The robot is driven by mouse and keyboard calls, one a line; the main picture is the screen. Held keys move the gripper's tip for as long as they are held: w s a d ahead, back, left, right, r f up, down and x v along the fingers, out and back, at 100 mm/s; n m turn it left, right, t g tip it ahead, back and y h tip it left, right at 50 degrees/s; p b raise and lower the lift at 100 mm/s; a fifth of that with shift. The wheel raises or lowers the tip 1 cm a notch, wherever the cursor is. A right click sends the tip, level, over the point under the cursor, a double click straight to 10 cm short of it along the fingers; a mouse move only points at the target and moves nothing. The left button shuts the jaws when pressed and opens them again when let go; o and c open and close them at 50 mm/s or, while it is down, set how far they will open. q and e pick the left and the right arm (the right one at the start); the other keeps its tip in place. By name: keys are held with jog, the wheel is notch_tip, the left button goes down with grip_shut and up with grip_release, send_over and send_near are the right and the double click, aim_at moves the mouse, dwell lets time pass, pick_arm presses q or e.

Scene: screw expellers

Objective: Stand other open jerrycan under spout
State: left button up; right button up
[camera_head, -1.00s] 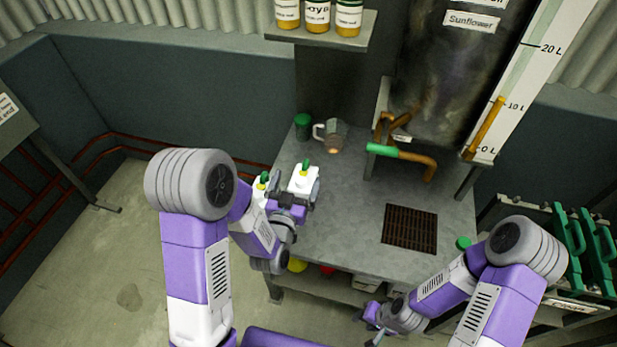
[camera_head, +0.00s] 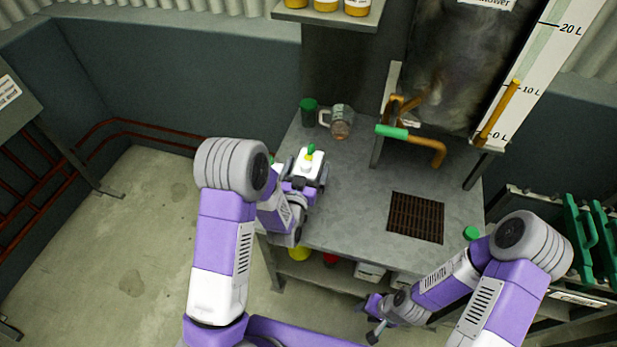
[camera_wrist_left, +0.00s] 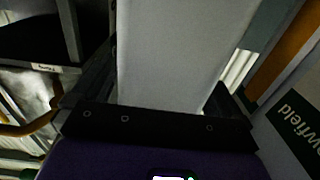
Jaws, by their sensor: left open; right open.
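A white jerrycan (camera_head: 309,162) with a green top part and a yellow spot stands near the bench's left edge. My left gripper (camera_head: 304,184) is at its near side, open, with its fingers around the white body. In the left wrist view the white body (camera_wrist_left: 180,55) fills the space between the dark fingers; whether they touch it I cannot tell. A white surface with a dark green label (camera_wrist_left: 300,125) shows at right there. The spout (camera_head: 438,153), a brown pipe with a green lever (camera_head: 391,131), hangs over the bench. My right gripper (camera_head: 374,318) is open and empty, low before the bench.
A dark grate (camera_head: 415,217) lies in the bench top (camera_head: 355,205), right of the clear middle. A glass jug (camera_head: 340,120) and green cup (camera_head: 309,112) stand at the back left. The dark tank (camera_head: 440,70) rises behind the spout.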

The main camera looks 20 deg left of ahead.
pick_arm(q)
jog(key=shift+w, duration=0.6)
grip_shut()
